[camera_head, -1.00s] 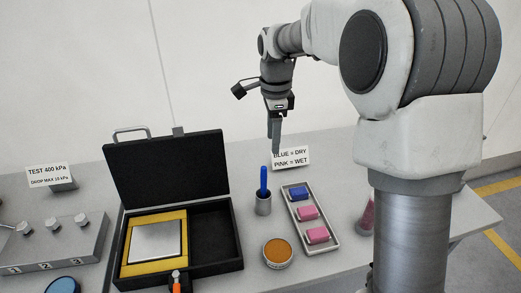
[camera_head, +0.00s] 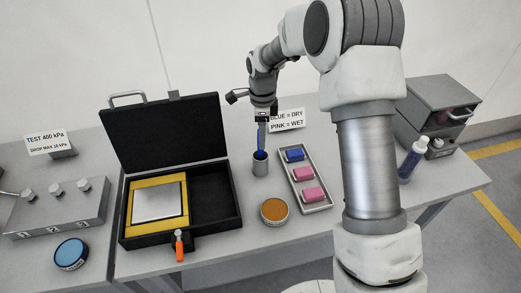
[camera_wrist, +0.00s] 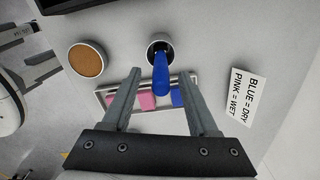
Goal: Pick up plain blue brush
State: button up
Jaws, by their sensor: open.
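The plain blue brush (camera_head: 260,146) stands upright in a grey metal cup (camera_head: 260,167) on the table, right of the open black case. In the wrist view the brush (camera_wrist: 161,74) rises from the cup (camera_wrist: 155,44) toward the camera. My gripper (camera_head: 262,143) is directly at the brush's top in the head view, partly covering it. In the wrist view the two fingers of my gripper (camera_wrist: 160,76) are apart, one on each side of the brush, with visible gaps. Whether a finger touches the brush cannot be told.
A tray (camera_head: 318,205) with one blue and two pink blocks is right of the cup. An orange-topped round tin (camera_head: 274,211) is in front. The open black case (camera_head: 214,196) is left. A sign (camera_head: 287,119) stands behind. A blue bottle (camera_head: 411,160) is at right.

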jog(key=shift+a+f+p, duration=0.15)
jog(key=shift+f+p, duration=0.15)
jog(key=shift+f, duration=1.05)
jog(key=shift+a+f+p, duration=0.1)
jog(key=shift+f+p, duration=0.15)
jog(key=shift+f, duration=1.1)
grip_shut()
